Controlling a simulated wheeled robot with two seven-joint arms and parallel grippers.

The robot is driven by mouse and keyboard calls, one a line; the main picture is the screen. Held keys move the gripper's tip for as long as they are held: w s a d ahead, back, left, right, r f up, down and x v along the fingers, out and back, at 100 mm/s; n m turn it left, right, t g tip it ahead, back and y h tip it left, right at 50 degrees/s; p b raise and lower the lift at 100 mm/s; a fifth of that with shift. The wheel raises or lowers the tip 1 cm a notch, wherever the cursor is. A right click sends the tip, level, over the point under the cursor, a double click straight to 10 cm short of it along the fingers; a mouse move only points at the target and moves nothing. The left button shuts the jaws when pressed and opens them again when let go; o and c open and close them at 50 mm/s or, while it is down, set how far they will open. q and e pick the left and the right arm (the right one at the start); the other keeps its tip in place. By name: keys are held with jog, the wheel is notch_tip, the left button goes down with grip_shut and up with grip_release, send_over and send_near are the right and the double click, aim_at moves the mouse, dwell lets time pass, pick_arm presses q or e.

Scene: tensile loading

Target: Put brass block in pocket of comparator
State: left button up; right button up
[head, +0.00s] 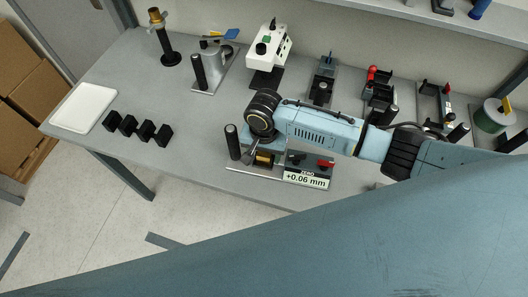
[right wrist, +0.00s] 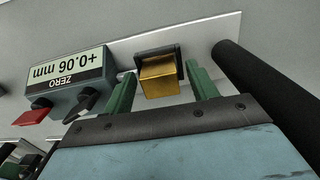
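The brass block (right wrist: 160,80) sits at the black pocket (right wrist: 172,49) of the comparator (right wrist: 68,80). In the right wrist view the pocket's dark edges show behind and beside the block; how deep it sits I cannot tell. The comparator's display reads +0.06 mm, and in the head view the comparator (head: 306,181) stands at the table's front edge with the brass block (head: 264,158) at its left. My right gripper (right wrist: 160,70) is open, with one green finger on each side of the block and a visible gap to each. My left gripper is not in view.
A black post (head: 232,142) stands just left of the pocket. Several black blocks (head: 145,132) and a white tray (head: 84,108) lie on the left of the table. Devices line the back, including a white one (head: 270,47). The table between the black blocks and the comparator is clear.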

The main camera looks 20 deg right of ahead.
aim_at(264, 154)
jog(key=shift+r, duration=0.1)
notch_tip(264, 154, up, 12)
jog(key=p, duration=0.1)
dwell(0.4)
